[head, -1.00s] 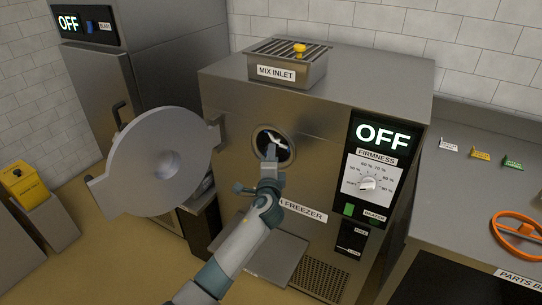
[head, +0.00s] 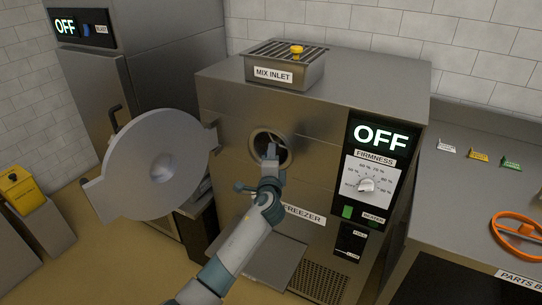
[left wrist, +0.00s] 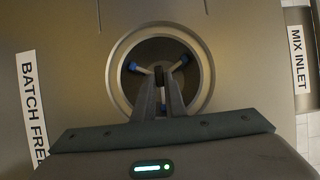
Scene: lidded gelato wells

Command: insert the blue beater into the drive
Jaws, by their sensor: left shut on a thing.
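The batch freezer (head: 235,105) stands in front of me with its round barrel opening (head: 257,149) uncovered; its rim (left wrist: 119,88) also shows in the left wrist view. My left gripper (head: 270,153) reaches into the opening. In the left wrist view its fingers (left wrist: 160,80) are shut on the blue beater (left wrist: 132,67), whose blue-tipped arms spread inside the barrel. In the head view the beater is mostly hidden by the gripper and the rim. The drive is hidden within the dark barrel, so I cannot tell whether the beater touches it. My right gripper is out of view.
The round freezer door (head: 130,160) hangs open at the left. A tray shelf (head: 275,262) juts out below the opening. The control panel (head: 376,170) reads OFF. A parts bench (head: 440,200) with an orange ring-shaped part (head: 518,238) stands at the right.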

